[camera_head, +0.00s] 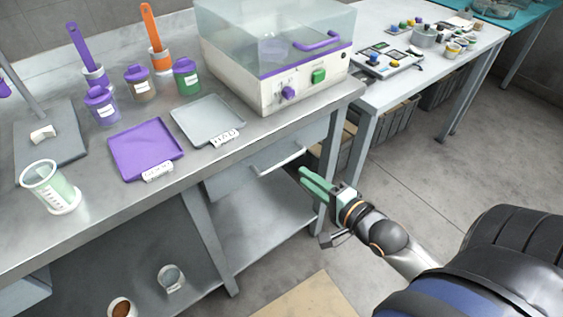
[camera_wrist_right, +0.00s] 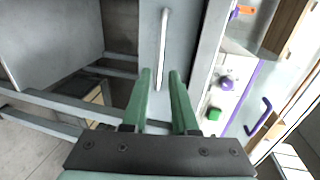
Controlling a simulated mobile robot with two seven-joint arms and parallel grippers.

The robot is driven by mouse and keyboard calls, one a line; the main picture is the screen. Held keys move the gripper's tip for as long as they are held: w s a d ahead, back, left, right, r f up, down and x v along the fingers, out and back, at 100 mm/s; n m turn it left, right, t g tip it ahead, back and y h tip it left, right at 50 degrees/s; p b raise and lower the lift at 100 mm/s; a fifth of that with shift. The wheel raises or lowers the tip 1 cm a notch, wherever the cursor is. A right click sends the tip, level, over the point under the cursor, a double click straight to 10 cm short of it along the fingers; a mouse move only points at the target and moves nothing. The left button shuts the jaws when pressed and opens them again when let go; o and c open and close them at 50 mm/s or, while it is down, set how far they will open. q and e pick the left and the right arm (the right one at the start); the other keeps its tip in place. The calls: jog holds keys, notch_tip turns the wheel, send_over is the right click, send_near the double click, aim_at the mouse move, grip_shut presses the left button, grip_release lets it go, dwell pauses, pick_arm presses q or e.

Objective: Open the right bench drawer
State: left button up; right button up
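The right bench drawer (camera_head: 232,181) is a grey front under the bench top, with a pale bar handle (camera_head: 278,163). It looks shut, close under the bench edge. My right gripper (camera_head: 304,179), with green fingers, is just in front of the handle's right end in the head view. In the right wrist view the drawer front (camera_wrist_right: 148,30) is ahead, and the handle (camera_wrist_right: 164,40) runs up the picture. Its lower end shows between the two parted fingertips (camera_wrist_right: 160,74). The gripper is open and empty; I see no clear contact. My left gripper is out of view.
The bench top (camera_head: 90,225) overhangs the drawer and carries a purple tray (camera_head: 146,150), a grey tray (camera_head: 207,120) and a clear-lidded machine (camera_head: 300,92). A bench leg (camera_head: 330,155) stands by the drawer's right side. Floor in front is mostly clear.

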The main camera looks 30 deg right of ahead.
aim_at(285, 163)
jog(key=b+x, duration=0.1)
jog(key=x, duration=0.8)
jog(key=shift+w+a+f, duration=0.1)
jog(key=shift+w+a, duration=0.05)
jog(key=shift+w, duration=0.1)
grip_shut()
dwell(1.1)
